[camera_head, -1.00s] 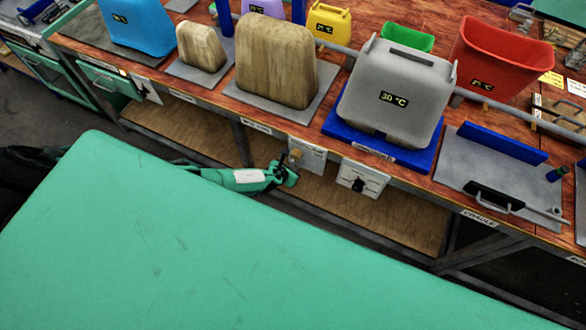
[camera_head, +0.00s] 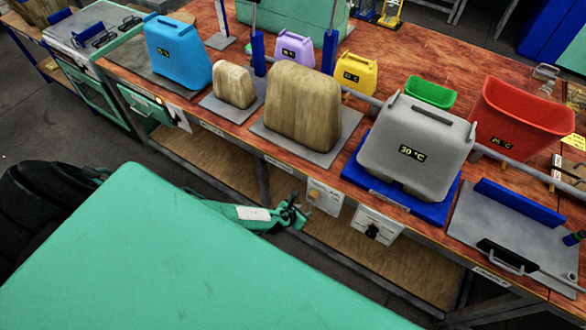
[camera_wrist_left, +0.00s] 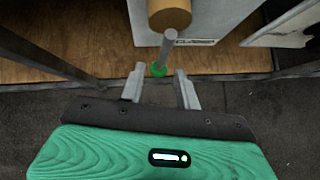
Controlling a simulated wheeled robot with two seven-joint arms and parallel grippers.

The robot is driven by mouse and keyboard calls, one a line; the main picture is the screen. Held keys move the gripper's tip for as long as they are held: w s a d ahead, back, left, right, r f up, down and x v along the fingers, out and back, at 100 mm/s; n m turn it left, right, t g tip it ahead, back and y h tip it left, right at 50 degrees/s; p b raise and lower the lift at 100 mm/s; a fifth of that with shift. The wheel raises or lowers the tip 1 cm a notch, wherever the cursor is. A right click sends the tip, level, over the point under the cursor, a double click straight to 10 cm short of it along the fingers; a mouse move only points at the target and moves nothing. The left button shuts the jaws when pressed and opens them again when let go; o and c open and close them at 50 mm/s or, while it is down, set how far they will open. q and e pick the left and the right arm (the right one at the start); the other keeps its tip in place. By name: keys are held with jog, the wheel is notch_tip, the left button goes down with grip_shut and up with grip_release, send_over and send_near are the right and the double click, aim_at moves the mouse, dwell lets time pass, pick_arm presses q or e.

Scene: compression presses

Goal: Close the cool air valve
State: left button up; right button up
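A valve on a white box (camera_head: 327,197) hangs under the front edge of the bench. In the left wrist view it shows as a tan round hub (camera_wrist_left: 169,14) with a grey lever (camera_wrist_left: 164,50) pointing towards me, ending in a green tip (camera_wrist_left: 158,69). A label by it on the box seems to read "CLOSED". My left gripper (camera_head: 297,212) is in front of the box, to the left of the hub. In the left wrist view its two fingers (camera_wrist_left: 160,88) are apart, with the green tip near the gap between them. Contact cannot be told. My right gripper is not in view.
A second white box (camera_head: 377,229) with a black knob hangs to the right. The wooden bench top (camera_head: 345,128) above carries a grey 30 °C container (camera_head: 417,145) and other moulds. A lower wooden shelf (camera_head: 213,161) runs behind the gripper.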

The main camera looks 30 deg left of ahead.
pick_arm(q)
jog(key=p+v, duration=0.2)
jog(key=v, duration=0.6)
jog(key=shift+a, duration=0.1)
